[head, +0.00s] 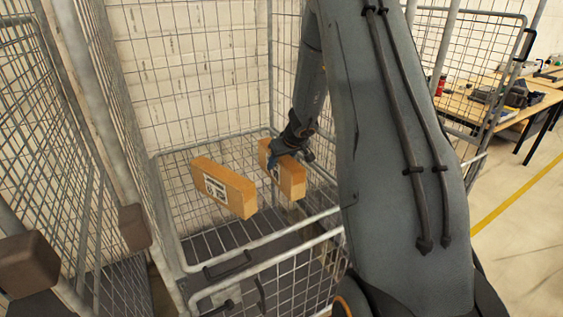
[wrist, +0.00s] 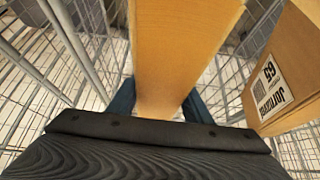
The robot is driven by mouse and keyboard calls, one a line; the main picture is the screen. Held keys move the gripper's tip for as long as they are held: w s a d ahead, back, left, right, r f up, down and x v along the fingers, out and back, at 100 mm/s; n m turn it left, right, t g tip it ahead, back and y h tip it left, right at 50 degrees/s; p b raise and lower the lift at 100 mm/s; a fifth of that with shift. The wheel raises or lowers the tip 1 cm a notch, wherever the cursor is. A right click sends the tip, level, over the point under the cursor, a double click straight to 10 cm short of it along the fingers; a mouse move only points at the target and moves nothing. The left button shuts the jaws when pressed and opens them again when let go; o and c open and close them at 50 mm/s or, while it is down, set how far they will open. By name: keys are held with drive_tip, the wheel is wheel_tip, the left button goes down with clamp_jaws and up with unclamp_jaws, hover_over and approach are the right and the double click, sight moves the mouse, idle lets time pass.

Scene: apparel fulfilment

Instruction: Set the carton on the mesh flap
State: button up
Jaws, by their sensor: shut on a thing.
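My gripper (head: 277,161) is shut on an orange-brown carton (head: 291,182), with a blue finger on each side of it. The held carton fills the middle of the wrist view (wrist: 185,40), between the fingers (wrist: 160,105). It is over the mesh flap (head: 213,240) inside the wire cage; I cannot tell whether it touches the flap. A second carton (head: 224,188) with a white label stands over the flap just to the left, and shows at the right of the wrist view (wrist: 290,75). A narrow gap separates the two cartons.
Wire mesh cage walls stand to the left (head: 85,150) and behind. A front rail and lower gate (head: 275,280) with dark handles close the near side. Another cage stands at far left. A wooden workbench (head: 470,108) with tools is at the right.

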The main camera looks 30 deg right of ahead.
drive_tip(key=shift+b, duration=0.3)
drive_tip(key=o, duration=1.5)
drive_tip(key=shift+f, duration=0.1)
drive_tip(key=shift+c, duration=0.2)
